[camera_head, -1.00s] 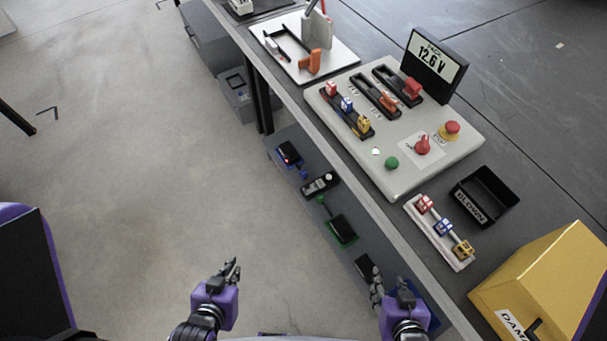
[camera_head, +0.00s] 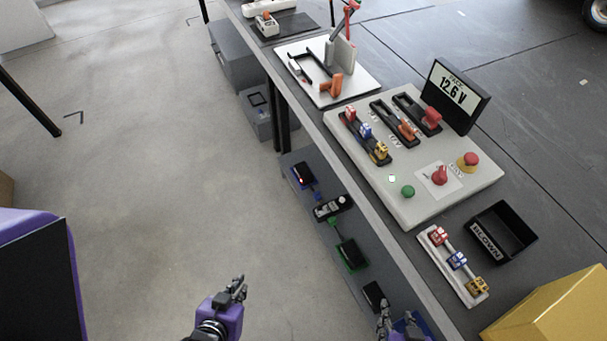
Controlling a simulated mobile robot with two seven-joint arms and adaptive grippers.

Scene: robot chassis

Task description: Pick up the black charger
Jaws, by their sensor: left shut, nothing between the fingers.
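Several small black devices lie on the lower shelf beside the bench; I cannot tell for sure which is the charger. One black device (camera_head: 303,174) has a red light and a blue part. Another black device (camera_head: 351,254) has a green edge, and a plain black block (camera_head: 374,294) lies nearest me. A dark device with light markings (camera_head: 333,207) lies between them. My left gripper (camera_head: 238,287) is shut and empty over the floor, left of the shelf. My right gripper (camera_head: 384,316) is at the bottom edge near the plain block, partly cut off; its jaws are unclear.
The bench edge (camera_head: 385,213) overhangs the shelf. On the bench stand a grey switch panel (camera_head: 445,202), a fuse strip (camera_head: 450,272), a black tray (camera_head: 503,233) and a yellow box (camera_head: 555,310). Grey boxes (camera_head: 236,60) stand farther back.

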